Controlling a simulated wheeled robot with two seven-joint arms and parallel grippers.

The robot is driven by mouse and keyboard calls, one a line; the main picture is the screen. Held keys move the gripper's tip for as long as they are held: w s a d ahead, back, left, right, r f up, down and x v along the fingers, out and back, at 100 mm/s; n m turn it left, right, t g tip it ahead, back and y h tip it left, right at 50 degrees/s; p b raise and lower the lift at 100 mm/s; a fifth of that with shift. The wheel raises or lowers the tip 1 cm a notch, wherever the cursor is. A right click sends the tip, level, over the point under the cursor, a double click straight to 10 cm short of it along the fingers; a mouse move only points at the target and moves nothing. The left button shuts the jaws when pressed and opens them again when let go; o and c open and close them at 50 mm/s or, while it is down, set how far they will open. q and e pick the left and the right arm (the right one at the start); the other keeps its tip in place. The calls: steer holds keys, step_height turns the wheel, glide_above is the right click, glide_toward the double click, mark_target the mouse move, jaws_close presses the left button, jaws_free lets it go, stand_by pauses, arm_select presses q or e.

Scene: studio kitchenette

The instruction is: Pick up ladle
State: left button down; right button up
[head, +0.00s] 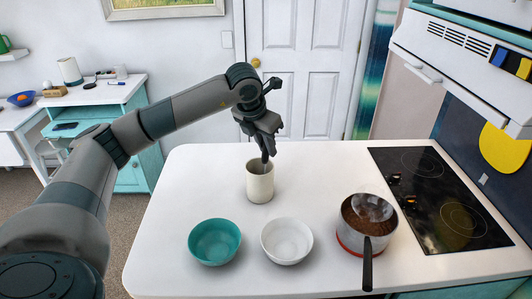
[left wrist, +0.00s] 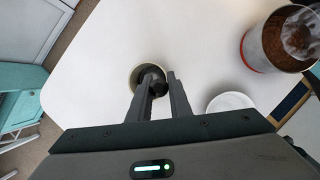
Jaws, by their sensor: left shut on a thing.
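A cream crock (head: 260,186) stands upright on the white counter. It also shows from above in the left wrist view, as a round rim (left wrist: 133,80). My left gripper (head: 265,155) is above the crock's mouth, pointing down. It is shut on the ladle, whose dark end (left wrist: 153,76) shows between and beyond the fingers in the left wrist view. The rest of the ladle is hidden by the crock and the fingers. My right gripper is not in view.
A teal bowl (head: 214,242) and a white bowl (head: 287,241) stand in front of the crock. A saucepan (head: 367,224) with brown contents and a glassy lid stands to the right, its handle toward the front. A black cooktop (head: 440,200) lies beyond it. The counter (head: 190,180) left of the crock is clear.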

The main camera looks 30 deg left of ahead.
arm_select(q)
step_height(320, 180, up, 9)
steer(key=b, duration=0.3)
steer(key=shift+r, duration=0.25)
stand_by(0.5)
